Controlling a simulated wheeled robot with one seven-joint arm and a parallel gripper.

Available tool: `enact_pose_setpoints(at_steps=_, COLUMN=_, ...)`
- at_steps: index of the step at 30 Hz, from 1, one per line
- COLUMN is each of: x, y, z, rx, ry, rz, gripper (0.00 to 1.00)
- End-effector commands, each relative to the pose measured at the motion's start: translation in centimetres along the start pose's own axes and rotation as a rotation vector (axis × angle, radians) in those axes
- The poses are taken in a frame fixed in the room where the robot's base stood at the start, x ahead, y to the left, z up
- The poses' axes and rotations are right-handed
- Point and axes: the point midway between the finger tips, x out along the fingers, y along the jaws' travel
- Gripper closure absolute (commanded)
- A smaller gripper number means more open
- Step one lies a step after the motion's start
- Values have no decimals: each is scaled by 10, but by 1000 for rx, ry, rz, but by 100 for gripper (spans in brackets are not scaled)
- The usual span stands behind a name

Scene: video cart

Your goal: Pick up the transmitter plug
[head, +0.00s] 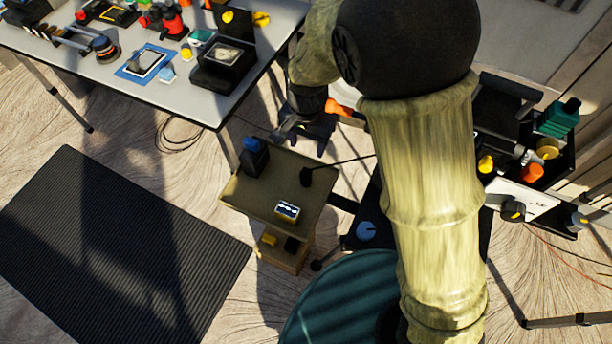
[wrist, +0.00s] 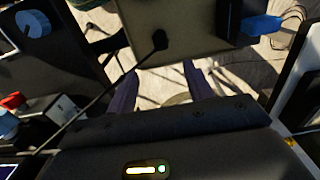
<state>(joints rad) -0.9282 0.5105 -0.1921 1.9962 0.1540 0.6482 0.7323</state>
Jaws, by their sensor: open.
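No part is clearly marked as the transmitter plug; a blue piece (head: 255,144) in a black upright block (head: 254,161) on the brown cart top (head: 233,192) may be it. The blue piece also shows at the upper right of the wrist view (wrist: 262,26), sticking out from the black block (wrist: 229,18). My gripper (head: 284,130) is beyond the cart's back edge, up and right of the blue piece in the head view. In the wrist view its two dark fingers (wrist: 162,82) are spread with nothing between them, apart from the blue piece.
A black ball-headed rod (head: 306,177) reaches over the cart top and shows left of my fingers in the wrist view (wrist: 160,40). A small display box (head: 288,210) lies near the front. A loaded white table (head: 110,72) stands upper left; a black mat (head: 110,235) lies left.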

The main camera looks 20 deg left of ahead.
Motion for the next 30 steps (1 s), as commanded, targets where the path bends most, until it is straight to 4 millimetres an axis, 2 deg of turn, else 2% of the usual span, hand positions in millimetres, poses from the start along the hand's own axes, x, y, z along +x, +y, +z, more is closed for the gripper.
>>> enact_pose_setpoints(at_steps=3, x=22, y=-1, z=3, rx=-6, ry=-4, rz=4, gripper=48)
enact_pose_setpoints(at_steps=15, x=92, y=-3, z=4, rx=-11, ry=-3, rz=3, gripper=48)
enact_pose_setpoints(at_steps=19, x=102, y=-2, z=4, rx=-10, ry=-2, rz=1, gripper=48)
enact_pose_setpoints(at_steps=30, x=105, y=-2, z=4, rx=-10, ry=-2, rz=1, gripper=48)
